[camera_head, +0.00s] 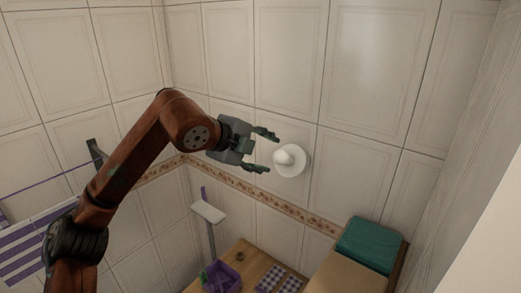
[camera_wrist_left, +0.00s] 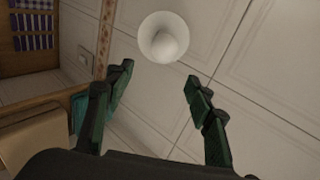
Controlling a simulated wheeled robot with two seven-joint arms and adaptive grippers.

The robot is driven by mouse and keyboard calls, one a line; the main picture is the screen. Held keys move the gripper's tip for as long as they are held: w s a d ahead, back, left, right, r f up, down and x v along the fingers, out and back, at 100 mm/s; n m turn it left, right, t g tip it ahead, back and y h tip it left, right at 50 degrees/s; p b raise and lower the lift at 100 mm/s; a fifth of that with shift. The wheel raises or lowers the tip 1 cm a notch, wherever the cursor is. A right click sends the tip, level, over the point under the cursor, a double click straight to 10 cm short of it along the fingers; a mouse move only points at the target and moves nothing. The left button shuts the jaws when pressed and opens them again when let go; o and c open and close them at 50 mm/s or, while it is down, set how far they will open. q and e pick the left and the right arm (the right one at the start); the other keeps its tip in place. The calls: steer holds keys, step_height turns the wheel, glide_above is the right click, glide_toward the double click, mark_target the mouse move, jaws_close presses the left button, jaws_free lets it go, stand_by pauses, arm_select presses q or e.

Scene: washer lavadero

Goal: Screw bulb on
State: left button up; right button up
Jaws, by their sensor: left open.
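A white bulb (camera_head: 284,157) sits at a round white wall fixture (camera_head: 303,164) on the tiled wall. In the left wrist view the bulb (camera_wrist_left: 168,44) shows in front of the fixture's disc (camera_wrist_left: 149,28), beyond the fingertips. Whether the bulb is seated in the fixture cannot be told. My left gripper (camera_head: 266,151) is open and empty, just left of the bulb in the head view, its fingers pointing toward it. In the left wrist view the gripper (camera_wrist_left: 157,80) shows a clear gap between its fingers. My right gripper is not in view.
Below are a wooden surface (camera_head: 243,252) with a purple basket (camera_head: 222,278) and checkered cloths (camera_head: 275,281), and a teal folded item (camera_head: 370,244) on a tan box. The wall around the fixture is clear.

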mark_target(277, 156)
arm_select(q)
steer(key=shift+y, duration=0.3)
steer(key=x, duration=0.2)
steer(key=p+x, duration=0.1)
steer(key=x, duration=0.2)
steer(key=w+a+p+x, duration=0.1)
steer(key=x, duration=0.2)
steer(key=shift+d, duration=0.15)
steer(key=shift+w, duration=0.1)
steer(key=shift+f+b, duration=0.1)
steer(key=shift+b, duration=0.2)
steer(key=shift+w+d+f, duration=0.15)
steer(key=shift+w+d, duration=0.05)
steer(key=shift+w, duration=0.05)
steer(key=shift+c, duration=0.2)
steer(key=shift+s, duration=0.1)
steer(key=shift+c, duration=0.8)
steer(key=c, duration=0.8)
